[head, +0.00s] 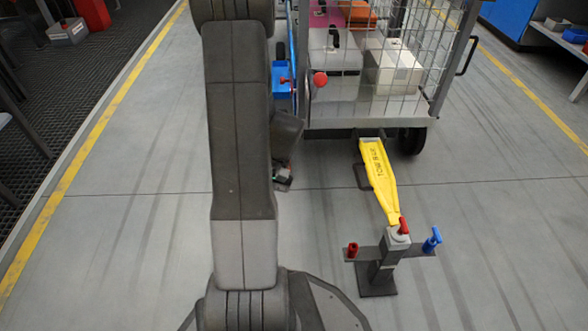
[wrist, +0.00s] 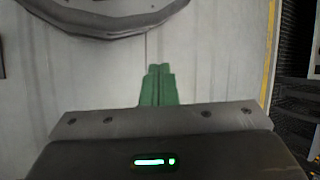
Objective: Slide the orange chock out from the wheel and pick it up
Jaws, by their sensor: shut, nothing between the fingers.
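No orange chock shows beside the black wheel (head: 411,140) under the cart's front right corner. The cart's other wheels are hidden behind my arm or the cart. My gripper (wrist: 159,68) points down over bare grey floor in the wrist view. Its green fingers are together with nothing between them. In the head view, my arm hides most of the gripper, left of the cart's front edge.
The wire-sided cart (head: 367,123) carries a pale box (head: 393,72) and an orange item (head: 360,14). A yellow tow bar (head: 379,178) runs from the cart to a grey post (head: 383,270) with red and blue knobs.

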